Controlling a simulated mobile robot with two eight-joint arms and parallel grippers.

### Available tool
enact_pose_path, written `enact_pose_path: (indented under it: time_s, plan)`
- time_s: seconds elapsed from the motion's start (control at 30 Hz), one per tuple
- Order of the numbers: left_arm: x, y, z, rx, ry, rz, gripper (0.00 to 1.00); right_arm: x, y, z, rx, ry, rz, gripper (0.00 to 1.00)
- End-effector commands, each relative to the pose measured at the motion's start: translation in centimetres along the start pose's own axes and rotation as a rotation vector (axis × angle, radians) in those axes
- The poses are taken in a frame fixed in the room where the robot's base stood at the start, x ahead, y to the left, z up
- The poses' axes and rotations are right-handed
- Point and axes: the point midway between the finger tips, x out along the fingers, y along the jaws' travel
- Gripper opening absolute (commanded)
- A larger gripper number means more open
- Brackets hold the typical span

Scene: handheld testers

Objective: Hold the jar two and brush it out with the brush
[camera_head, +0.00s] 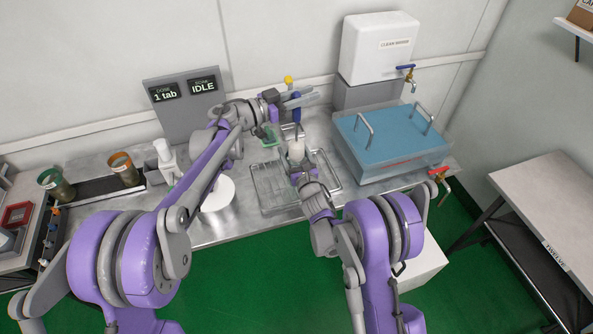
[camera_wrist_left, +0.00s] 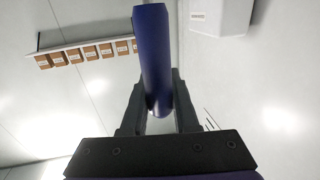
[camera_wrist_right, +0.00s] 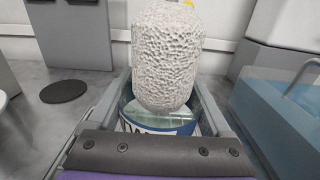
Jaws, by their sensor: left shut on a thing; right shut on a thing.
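My left gripper (camera_head: 297,100) is shut on the brush's dark blue handle (camera_head: 296,108), which stands across its fingers in the left wrist view (camera_wrist_left: 153,60). The brush's pale, pitted head (camera_wrist_right: 167,58) hangs downward in the right wrist view, and in the head view it shows as a white shape (camera_head: 296,150). My right gripper (camera_head: 298,172) is shut on a clear jar with a blue-edged label (camera_wrist_right: 150,126), taken to be jar two. The brush head is over the jar's mouth; I cannot tell how far it is inside.
A wire rack (camera_head: 258,192) lies on the steel bench below the grippers. A greenish clear container (camera_head: 268,134) stands close left. A blue-topped bath (camera_head: 385,140) with upright handles is to the right, below the water tank (camera_head: 376,50).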

Motion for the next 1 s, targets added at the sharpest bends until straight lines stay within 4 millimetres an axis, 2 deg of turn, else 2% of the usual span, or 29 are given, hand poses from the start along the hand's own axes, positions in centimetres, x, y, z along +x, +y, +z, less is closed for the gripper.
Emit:
enact_pose_path:
  time_s: [0.7, 1.0]
  plan:
    - [0.0, 0.0, -5.7, 0.0, 0.0, 0.0, 0.0, 0.0, 0.0, 0.0, 0.0, 0.0, 0.0, 0.14]
    - [0.0, 0.0, -6.1, 0.0, 0.0, 0.0, 0.0, 0.0, 0.0, 0.0, 0.0, 0.0, 0.0, 0.14]
